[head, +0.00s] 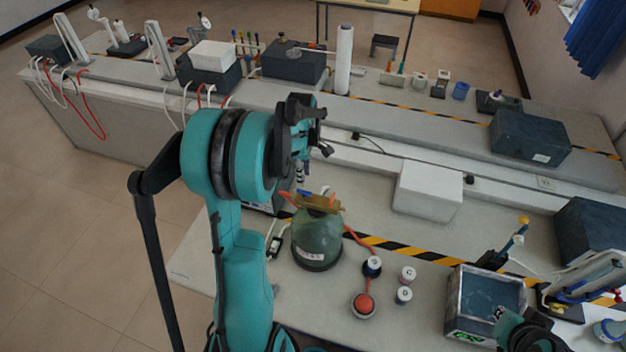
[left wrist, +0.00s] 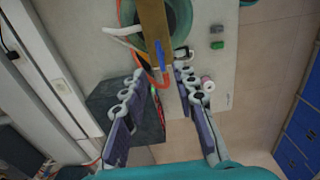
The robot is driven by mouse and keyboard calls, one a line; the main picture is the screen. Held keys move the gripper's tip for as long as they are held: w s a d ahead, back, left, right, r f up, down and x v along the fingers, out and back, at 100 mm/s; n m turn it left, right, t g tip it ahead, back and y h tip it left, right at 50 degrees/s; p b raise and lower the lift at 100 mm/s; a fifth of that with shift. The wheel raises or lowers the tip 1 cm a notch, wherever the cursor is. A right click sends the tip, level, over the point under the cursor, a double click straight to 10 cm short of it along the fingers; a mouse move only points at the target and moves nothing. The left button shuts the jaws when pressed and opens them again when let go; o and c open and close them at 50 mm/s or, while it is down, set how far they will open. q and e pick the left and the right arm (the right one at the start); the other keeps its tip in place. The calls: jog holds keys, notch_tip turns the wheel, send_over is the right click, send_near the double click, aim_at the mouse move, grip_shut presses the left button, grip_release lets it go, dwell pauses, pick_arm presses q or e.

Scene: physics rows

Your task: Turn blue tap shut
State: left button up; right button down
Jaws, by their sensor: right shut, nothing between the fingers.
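A green glass jar (head: 317,240) with a brass-coloured top (head: 318,203) and orange tubing stands on the near bench. The blue tap (left wrist: 160,52) shows in the left wrist view as a small blue handle on the brass-coloured part, just beyond my fingertips. In the head view a small blue bit (head: 325,190) shows at the jar's top. My left gripper (head: 308,130) is above and behind the jar; in the left wrist view its fingers (left wrist: 160,75) are apart with nothing held between them. My right gripper (head: 532,334) is partly in view at the lower right, shut and empty, away from the jar.
Small labelled pots (head: 404,295) and a red ball (head: 363,304) stand right of the jar. A blue-topped box (head: 487,294) is further right. A white block (head: 428,190) sits behind. A dark box (left wrist: 135,115) lies below my left fingers.

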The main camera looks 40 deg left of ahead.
aim_at(304, 191)
pick_arm(q)
notch_tip(304, 191, down, 7)
jog(key=shift+f+p, duration=0.1)
jog(key=shift+p, duration=0.25)
grip_shut()
